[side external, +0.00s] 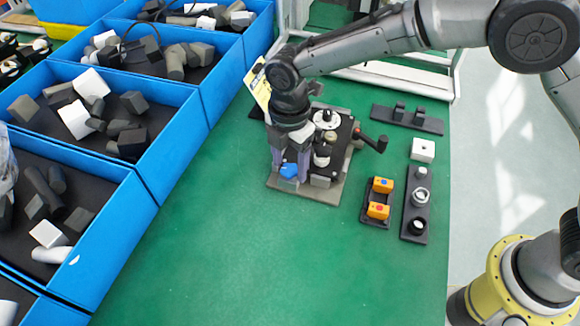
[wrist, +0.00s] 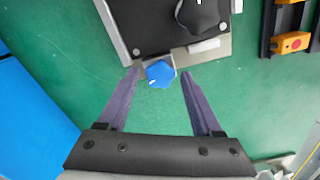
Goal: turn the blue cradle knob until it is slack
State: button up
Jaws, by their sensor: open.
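The blue cradle knob (wrist: 160,73) is a small lobed knob with a white mark, at the near edge of a grey plate carrying a black fixture (wrist: 155,30). In the side external view the knob (side external: 289,170) shows low between my fingers, partly hidden by them. My gripper (wrist: 160,73) is open, its two purple fingers on either side of the knob, with a gap on each side in the wrist view. In the side external view my gripper (side external: 289,175) points down over the near left corner of the fixture. I cannot tell whether a finger touches the knob.
A black-handled lever (side external: 372,141) sticks out right of the fixture. Two orange blocks (side external: 379,198) sit in a black holder, with a black strip of round parts (side external: 416,205) beside it. Blue bins (side external: 150,190) line the left. The green table in front is clear.

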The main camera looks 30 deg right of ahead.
jog(key=m, duration=1.3)
jog(key=shift+m, duration=0.3)
grip_shut()
jog(key=n, duration=0.3)
grip_release()
